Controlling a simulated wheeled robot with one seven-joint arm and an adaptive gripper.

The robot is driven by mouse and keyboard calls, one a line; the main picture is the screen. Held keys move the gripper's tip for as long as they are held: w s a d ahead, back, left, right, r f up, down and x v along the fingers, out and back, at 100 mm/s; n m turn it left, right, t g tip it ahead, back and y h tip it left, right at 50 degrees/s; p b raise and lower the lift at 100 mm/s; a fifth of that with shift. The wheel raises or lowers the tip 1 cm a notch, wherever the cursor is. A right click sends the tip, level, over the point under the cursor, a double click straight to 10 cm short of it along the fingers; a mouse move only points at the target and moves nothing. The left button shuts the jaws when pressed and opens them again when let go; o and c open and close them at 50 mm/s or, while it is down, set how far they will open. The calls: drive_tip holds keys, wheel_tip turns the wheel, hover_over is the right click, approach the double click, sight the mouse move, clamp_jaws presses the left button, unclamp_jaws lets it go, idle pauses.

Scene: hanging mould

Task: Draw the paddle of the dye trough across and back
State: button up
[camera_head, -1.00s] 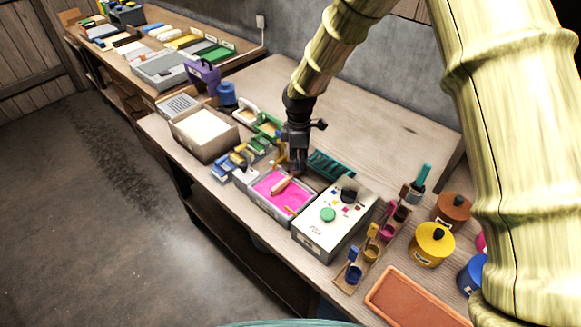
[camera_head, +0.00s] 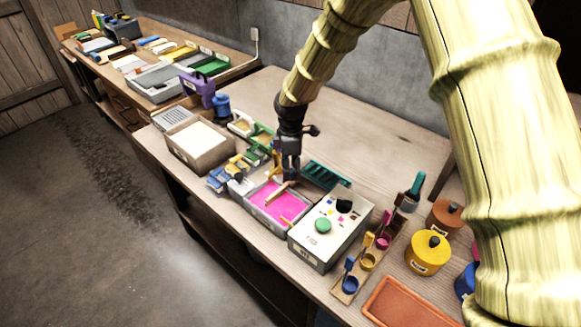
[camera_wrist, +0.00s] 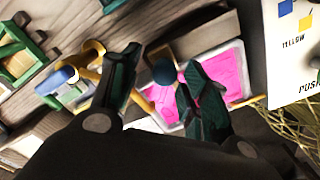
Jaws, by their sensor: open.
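The dye trough (camera_head: 262,219) is a grey box on the bench, filled with bright pink dye (camera_head: 268,203). The paddle (camera_head: 281,190), a light wooden piece, lies slanted at the trough's far side. My gripper (camera_head: 290,174) points down just above and behind the paddle, partly hiding it. In the wrist view, my open gripper (camera_wrist: 162,64) has its two dark fingers apart. A dark round knob (camera_wrist: 164,72) shows between them, with the pink trough (camera_wrist: 236,77) behind the right finger. I cannot tell whether the fingers touch anything.
A cream box with a green button (camera_head: 323,225) stands right of the trough. A teal slatted rack (camera_head: 326,174) is behind it. Small blue, yellow and green tools (camera_head: 235,172) crowd the left. Dye pots (camera_head: 428,254) stand at right. The bench behind (camera_head: 365,135) is clear.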

wheel_tip(320, 180, up, 12)
drive_tip(key=shift+f, duration=0.2)
drive_tip(key=shift+a, duration=0.1)
idle(0.4)
